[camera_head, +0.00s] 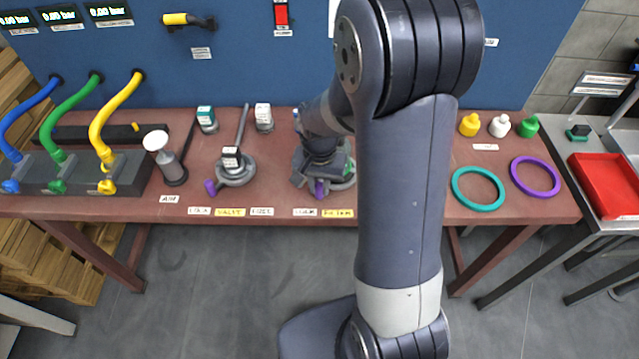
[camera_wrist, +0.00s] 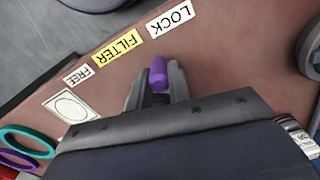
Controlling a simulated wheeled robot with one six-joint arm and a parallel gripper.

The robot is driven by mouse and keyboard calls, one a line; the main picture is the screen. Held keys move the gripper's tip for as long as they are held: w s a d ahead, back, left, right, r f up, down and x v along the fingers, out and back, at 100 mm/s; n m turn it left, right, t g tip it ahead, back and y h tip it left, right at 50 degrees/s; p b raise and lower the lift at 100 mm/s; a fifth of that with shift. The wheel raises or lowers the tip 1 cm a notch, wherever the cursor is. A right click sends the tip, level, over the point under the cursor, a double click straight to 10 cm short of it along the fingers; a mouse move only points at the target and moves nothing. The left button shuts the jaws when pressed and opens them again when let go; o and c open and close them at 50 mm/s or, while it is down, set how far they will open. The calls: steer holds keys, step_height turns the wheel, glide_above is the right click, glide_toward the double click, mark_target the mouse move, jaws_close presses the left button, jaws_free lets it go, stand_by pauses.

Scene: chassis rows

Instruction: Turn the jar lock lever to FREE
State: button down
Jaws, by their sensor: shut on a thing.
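The purple lever (camera_head: 319,189) sticks out from the front of the jar's grey base, which is mostly hidden under my gripper (camera_head: 320,172). In the wrist view the purple lever (camera_wrist: 158,71) stands between the two fingers of my gripper (camera_wrist: 157,86), which are shut on it. The lever's tip is nearest the gap between the LOCK label (camera_wrist: 170,18) and the yellow FILTER label (camera_wrist: 117,50). The FREE label (camera_wrist: 78,76) lies further along the table edge. In the head view my arm hides the FREE label.
To the left stands another grey base with a purple lever (camera_head: 211,187), by the VALVE label (camera_head: 230,212). A teal ring (camera_head: 478,204) and a purple ring (camera_head: 535,192) lie to the right. Coloured hoses (camera_head: 118,105) run at the far left. The table front edge is close.

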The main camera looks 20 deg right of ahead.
steer(key=d+n, duration=0.1)
steer(key=s+d+n, duration=0.1)
steer(key=n, duration=0.1)
steer(key=shift+s, duration=0.3)
steer(key=d+n, duration=0.1)
steer(key=s+n, duration=0.1)
steer(key=n, duration=0.1)
steer(key=shift+d+b, duration=0.4)
steer(key=d+n, duration=0.2)
steer(key=n, duration=0.1)
steer(key=shift+s+d, duration=0.15)
steer(key=shift+d, duration=0.1)
steer(key=shift+d+n, duration=1)
steer(key=shift+n, duration=0.6)
steer(key=c, duration=1.3)
jaws_free()
step_height(320, 180, up, 11)
